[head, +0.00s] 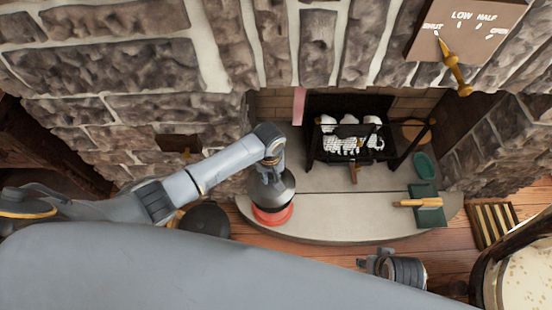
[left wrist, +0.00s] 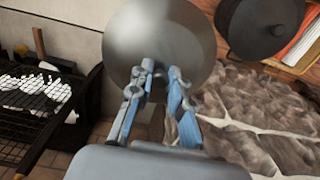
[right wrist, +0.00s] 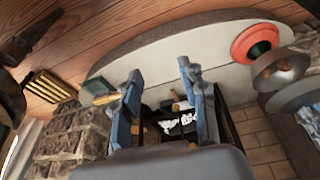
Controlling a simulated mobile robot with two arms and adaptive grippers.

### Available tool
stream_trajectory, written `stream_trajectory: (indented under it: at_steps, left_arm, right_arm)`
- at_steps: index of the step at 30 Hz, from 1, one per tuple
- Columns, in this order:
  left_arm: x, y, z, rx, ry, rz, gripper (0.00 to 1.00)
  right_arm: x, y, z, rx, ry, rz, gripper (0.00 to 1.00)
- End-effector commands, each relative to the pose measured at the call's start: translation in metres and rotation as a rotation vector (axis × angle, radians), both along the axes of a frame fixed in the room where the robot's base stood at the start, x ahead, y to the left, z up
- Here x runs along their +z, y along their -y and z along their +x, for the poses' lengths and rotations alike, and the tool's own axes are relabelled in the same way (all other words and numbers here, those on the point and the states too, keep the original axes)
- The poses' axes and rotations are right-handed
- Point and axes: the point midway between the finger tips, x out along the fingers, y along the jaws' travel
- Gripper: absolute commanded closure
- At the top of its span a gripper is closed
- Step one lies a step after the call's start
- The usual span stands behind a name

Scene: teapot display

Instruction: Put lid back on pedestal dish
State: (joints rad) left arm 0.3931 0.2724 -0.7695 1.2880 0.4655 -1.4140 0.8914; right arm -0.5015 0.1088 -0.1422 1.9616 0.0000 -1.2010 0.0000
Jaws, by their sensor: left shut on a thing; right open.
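The grey domed lid (head: 275,185) is in my left gripper (head: 271,160), which is shut on its top. The lid's broad grey face fills the upper middle of the left wrist view (left wrist: 160,30); the grasped part is mostly hidden. The pedestal dish shows in the right wrist view as a grey bowl (right wrist: 287,73) holding round brown pieces, with a red round part (right wrist: 246,37) at the hearth. The lid (right wrist: 300,96) is over the bowl there, with a gap between them. My right gripper (right wrist: 160,85) is open and empty, low right in the head view.
A fire grate (head: 348,155) with white logs stands behind. A dark pot (head: 205,218) is left of the dish. A large round drum (head: 520,275) is at lower right.

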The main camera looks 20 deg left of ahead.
Motion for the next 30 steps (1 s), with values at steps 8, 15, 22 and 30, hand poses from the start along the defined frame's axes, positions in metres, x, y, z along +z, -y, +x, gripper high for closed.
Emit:
stream_trajectory:
  at_steps: [8, 15, 22, 30]
  left_arm:
    - [-0.004, 0.0, -0.001, 0.0, 0.0, 0.0, 1.0]
    - [-0.009, 0.0, 0.0, 0.0, 0.0, 0.0, 1.0]
    - [-0.014, 0.0, 0.0, 0.0, 0.001, 0.0, 1.0]
    - [-0.019, 0.0, 0.0, 0.0, 0.001, 0.0, 1.0]
  right_arm:
    - [0.009, 0.0, 0.001, -0.001, 0.005, 0.0, 0.57]
    - [0.032, 0.0, 0.002, -0.003, 0.019, 0.001, 0.57]
    - [0.055, 0.001, 0.001, -0.004, 0.031, 0.002, 0.57]
    - [0.082, 0.002, -0.004, -0.006, 0.045, 0.003, 0.57]
